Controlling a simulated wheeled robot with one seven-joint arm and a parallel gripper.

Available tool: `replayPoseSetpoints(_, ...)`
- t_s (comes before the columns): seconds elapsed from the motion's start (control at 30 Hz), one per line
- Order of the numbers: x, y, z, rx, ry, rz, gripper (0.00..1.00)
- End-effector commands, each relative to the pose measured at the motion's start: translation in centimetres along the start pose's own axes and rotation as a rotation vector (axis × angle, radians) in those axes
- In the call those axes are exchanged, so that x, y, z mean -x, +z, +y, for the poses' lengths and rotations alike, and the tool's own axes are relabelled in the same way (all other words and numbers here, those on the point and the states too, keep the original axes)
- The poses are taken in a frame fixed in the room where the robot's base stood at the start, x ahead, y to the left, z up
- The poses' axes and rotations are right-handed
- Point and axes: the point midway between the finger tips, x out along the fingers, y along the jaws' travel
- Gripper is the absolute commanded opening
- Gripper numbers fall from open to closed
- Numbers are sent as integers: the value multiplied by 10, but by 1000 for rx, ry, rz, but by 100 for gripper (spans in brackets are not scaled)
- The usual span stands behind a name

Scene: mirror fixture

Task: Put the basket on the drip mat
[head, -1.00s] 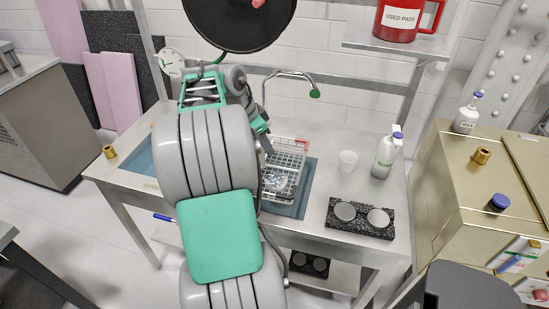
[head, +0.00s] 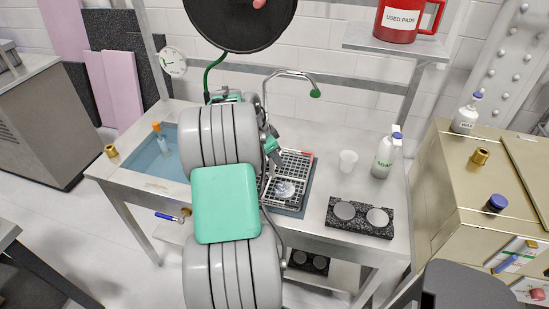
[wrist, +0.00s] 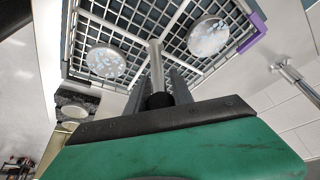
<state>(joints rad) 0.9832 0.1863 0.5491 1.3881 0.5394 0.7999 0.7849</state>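The wire basket (head: 297,168) is a grey grid tray with a red mark on its far rim and clear round discs inside. In the head view it is low over the blue-grey drip mat (head: 290,212), which shows along the front edge. I cannot tell whether the basket touches the mat. My gripper (head: 272,150) is at the basket's left side, partly hidden by my arm. In the wrist view, my gripper's fingers (wrist: 158,92) are around the metal handle bar of the basket (wrist: 150,20). Two discs and a purple corner piece show there.
A blue sink basin (head: 150,172) with an orange-topped item is at the left. A curved faucet (head: 290,73) stands behind the basket.

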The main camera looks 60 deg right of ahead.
Motion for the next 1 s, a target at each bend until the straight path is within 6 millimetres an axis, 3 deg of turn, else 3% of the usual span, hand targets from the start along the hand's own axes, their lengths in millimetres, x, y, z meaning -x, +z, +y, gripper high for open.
replayPoseSetpoints(0.23,1,0,0,0,0,0,48)
replayPoseSetpoints(0.57,9,-2,-1,0,-2,2,48)
replayPoseSetpoints(1.0,109,-1,-1,1,-2,1,48)
